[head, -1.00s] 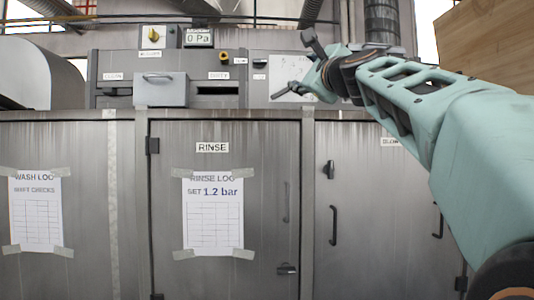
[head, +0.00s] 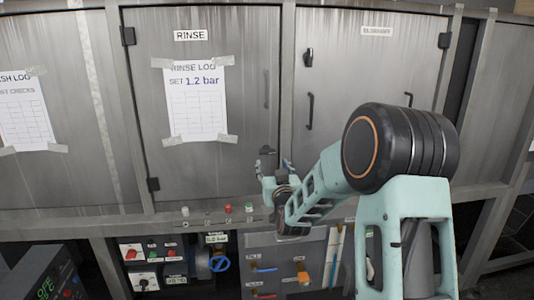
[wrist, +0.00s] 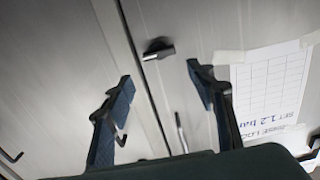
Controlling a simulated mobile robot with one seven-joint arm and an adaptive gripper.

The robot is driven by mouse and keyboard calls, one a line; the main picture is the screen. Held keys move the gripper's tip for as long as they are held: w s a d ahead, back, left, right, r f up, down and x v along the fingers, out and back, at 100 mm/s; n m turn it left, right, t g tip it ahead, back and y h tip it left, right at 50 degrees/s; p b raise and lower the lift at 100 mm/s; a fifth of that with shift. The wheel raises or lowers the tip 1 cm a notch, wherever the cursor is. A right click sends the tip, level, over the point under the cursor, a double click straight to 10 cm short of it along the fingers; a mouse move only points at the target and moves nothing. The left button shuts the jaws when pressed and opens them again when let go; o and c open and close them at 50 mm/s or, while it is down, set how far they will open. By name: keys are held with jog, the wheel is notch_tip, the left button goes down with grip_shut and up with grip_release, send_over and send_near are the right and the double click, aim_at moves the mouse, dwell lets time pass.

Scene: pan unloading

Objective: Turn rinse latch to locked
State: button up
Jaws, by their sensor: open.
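The rinse latch (head: 267,150) is a small dark turn handle at the lower right of the grey rinse door (head: 235,110). Its lever (wrist: 158,50) lies roughly crosswise to the door seam in the wrist view. My gripper (head: 275,165) is open and empty in front of the cabinet, close to the latch. In the wrist view my gripper's two fingers (wrist: 160,80) stand wide apart, with the latch beyond and between their tips, not touched. In the head view the gripper is just below the latch, which stays visible.
A taped rinse log sheet (head: 196,105) hangs on the door. The neighbouring door to the right has its own upright latch (head: 309,57) and a bar handle (head: 310,111). Below are small buttons (head: 228,209), a blue valve (head: 219,263) and an orange valve (head: 303,275).

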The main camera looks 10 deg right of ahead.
aim_at(268, 153)
jog(key=w, duration=1)
jog(key=shift+w, duration=0.35)
jog(key=c, duration=0.9)
